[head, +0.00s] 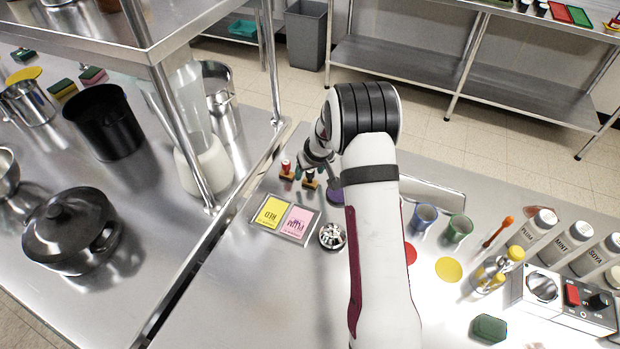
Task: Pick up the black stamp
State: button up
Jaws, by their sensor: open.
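The black stamp (310,183) stands upright on the steel counter, with a dark handle and a brown base. A red-handled stamp (286,170) stands just left of it. My gripper (315,172) is open and low over the black stamp, with its fingers apart near the handle. The top of the handle is partly hidden by the gripper. I cannot tell whether the fingers touch the stamp.
A tray (258,228) with yellow and pink cards lies in front of the stamps. A purple disc (335,195) and a round metal item (332,236) are close by on the right. A shelf post (180,135) stands on the left. Blue and green cups (425,215) stand right of my arm.

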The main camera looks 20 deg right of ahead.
grip_shut()
jog(key=shift+r, duration=0.1)
